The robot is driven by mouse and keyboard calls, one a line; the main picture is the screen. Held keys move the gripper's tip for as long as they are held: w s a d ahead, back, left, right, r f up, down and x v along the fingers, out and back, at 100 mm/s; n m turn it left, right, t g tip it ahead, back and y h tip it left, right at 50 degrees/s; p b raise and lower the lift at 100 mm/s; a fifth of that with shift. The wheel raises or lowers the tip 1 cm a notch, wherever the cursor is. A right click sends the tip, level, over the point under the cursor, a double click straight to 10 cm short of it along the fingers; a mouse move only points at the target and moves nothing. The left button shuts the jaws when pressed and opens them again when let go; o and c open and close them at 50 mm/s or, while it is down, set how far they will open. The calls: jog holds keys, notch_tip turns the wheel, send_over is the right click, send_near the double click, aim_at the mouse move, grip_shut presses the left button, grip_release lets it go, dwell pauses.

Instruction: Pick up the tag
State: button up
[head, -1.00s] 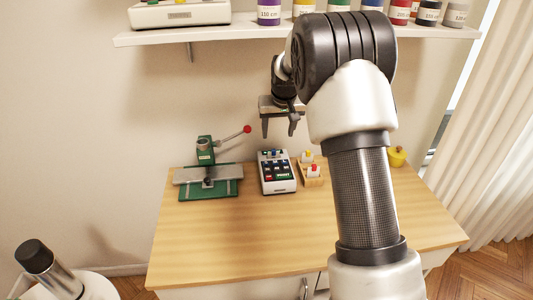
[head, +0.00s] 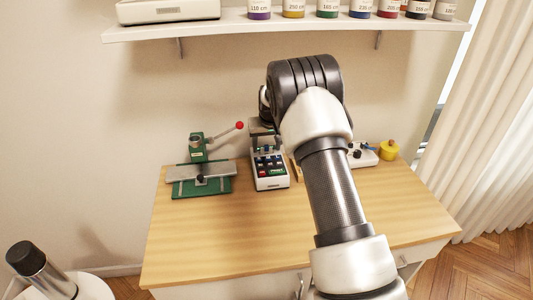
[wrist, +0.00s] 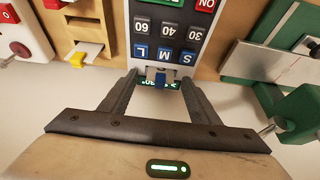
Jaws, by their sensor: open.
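A dark-keyed, white-cased button unit (head: 270,182) stands on the table in the head view; its keys (wrist: 170,28) fill the upper middle of the wrist view. A small pale piece with a blue tab (wrist: 160,60) sits at the unit's display end. It may be the tag, but I cannot tell for sure. My gripper (wrist: 158,75) is open, its fingertips on either side of this piece with gaps visible. In the head view the arm hides most of the gripper, which is above the unit's far end.
A green press (head: 202,176) with a red-knobbed lever stands left of the unit. A wooden holder (wrist: 85,25) with a white card and yellow tab is close beside it. A white device (head: 362,154) and yellow object (head: 389,150) are at the right. The table front (head: 215,245) is clear.

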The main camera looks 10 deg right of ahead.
jog(key=c, duration=1.2)
jog(key=shift+r, duration=0.1)
